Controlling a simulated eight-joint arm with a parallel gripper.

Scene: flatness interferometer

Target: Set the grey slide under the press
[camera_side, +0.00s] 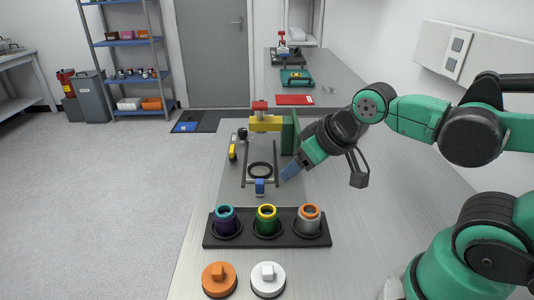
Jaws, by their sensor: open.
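The press (267,123) has a yellow arm, a red top and a green column (289,134), and stands at the far end of a grey base plate. Two dark rails run from it toward the camera. What looks like the grey slide (254,183) lies between the rails at their near end, with a blue block (260,188) at its front and a black ring (261,170) behind that. My gripper (290,171), with blue fingertips, is open and tilted down just right of the slide. I cannot tell whether it touches anything; its gap is hard to see.
A black rack (267,240) with three coloured ringed cups stands in front of the slide. An orange lid (219,279) and a white lid (268,279) lie nearer. A yellow item (233,152) is left of the rails. The bench right of the rack is clear.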

